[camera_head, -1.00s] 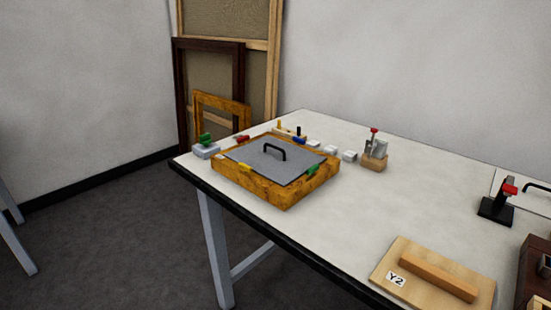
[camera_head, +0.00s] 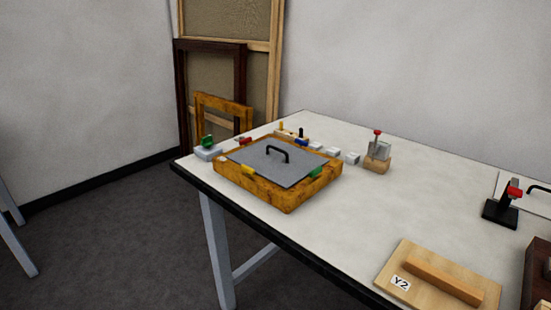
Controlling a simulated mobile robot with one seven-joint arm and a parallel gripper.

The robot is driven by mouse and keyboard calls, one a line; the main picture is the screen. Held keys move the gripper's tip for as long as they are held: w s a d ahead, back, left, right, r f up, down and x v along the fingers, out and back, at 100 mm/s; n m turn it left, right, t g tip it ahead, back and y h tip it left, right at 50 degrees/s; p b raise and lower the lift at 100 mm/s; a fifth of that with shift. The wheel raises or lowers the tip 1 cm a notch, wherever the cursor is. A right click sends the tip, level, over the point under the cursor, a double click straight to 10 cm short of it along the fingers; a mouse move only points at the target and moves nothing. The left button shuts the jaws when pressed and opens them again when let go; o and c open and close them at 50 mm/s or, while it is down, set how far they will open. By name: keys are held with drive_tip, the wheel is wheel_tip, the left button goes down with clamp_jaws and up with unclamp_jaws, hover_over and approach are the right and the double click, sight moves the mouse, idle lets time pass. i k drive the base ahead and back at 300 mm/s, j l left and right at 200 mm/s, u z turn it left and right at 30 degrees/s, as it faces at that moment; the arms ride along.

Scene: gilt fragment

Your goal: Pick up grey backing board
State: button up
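The grey backing board (camera_head: 262,164) lies flat in the top of a gilt frame (camera_head: 285,197) near the table's left corner. A black arched handle (camera_head: 278,152) stands up from the middle of the board. Yellow (camera_head: 247,170) and green (camera_head: 315,171) clips sit at the board's near and right edges. Red (camera_head: 245,141) and blue (camera_head: 301,143) pieces show at its far side. My gripper is not in this view.
The white table (camera_head: 350,210) is bare in the middle. A wooden block with a red-topped tool (camera_head: 377,160), white blocks (camera_head: 352,158), a black stand (camera_head: 501,208) and a board marked Y2 (camera_head: 425,290) stand on it. Frames (camera_head: 225,95) lean on the wall behind.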

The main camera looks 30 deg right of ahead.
sight(282, 164)
drive_tip(key=i+j, duration=0.25)
drive_tip(key=i, duration=0.25)
drive_tip(key=i+j, duration=0.25)
drive_tip(key=i, duration=0.25)
drive_tip(key=i+j, duration=0.25)
drive_tip(key=i, duration=0.25)
drive_tip(key=i+j, duration=0.25)
drive_tip(key=i, duration=0.25)
drive_tip(key=i+j+z, duration=0.1)
drive_tip(key=i+j, duration=0.15)
drive_tip(key=i, duration=0.25)
drive_tip(key=i+j, duration=0.35)
drive_tip(key=i, duration=0.2)
drive_tip(key=z, duration=2.3)
drive_tip(key=i+l, duration=0.4)
